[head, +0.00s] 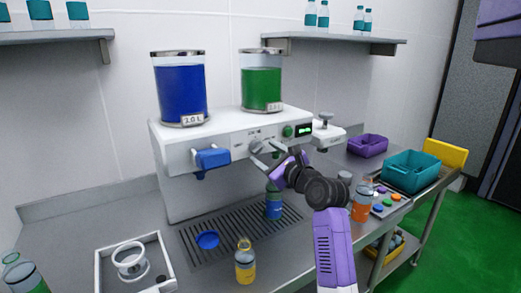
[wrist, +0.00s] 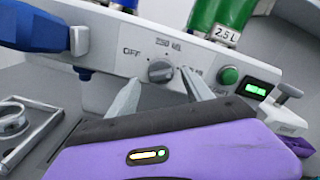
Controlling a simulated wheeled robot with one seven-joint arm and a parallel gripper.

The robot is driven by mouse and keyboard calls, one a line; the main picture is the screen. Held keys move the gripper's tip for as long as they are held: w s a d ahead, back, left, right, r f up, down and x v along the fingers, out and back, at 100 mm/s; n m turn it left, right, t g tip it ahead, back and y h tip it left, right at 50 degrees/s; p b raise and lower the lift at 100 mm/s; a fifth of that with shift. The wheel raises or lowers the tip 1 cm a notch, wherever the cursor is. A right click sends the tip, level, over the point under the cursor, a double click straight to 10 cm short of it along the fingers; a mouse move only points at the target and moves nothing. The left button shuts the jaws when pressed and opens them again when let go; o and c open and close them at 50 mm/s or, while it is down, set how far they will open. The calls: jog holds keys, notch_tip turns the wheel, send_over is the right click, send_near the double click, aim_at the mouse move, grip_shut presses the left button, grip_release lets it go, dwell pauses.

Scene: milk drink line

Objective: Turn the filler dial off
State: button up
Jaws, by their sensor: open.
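The filler dial (wrist: 160,72) is a round grey knob on the white front panel of the filler machine (head: 183,150). In the wrist view "OFF" is printed to its left, "250 ML" above it, and another, partly hidden label to its right. I cannot tell for sure which mark the knob points at. My gripper (wrist: 160,76) is open, with one fingertip on each side of the dial in the wrist view. Whether the fingers touch it I cannot tell.
A green button (wrist: 230,75) and a lit display (wrist: 256,89) are right of the dial. A blue tap (head: 211,158) sticks out to the left. A bottle (head: 273,206) stands on the drip grate below my gripper, and a yellow-filled bottle (head: 245,263) stands in front.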

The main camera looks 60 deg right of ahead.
aim_at(259, 149)
jog(key=shift+x, duration=1.55)
jog(key=shift+c, duration=0.2)
grip_shut()
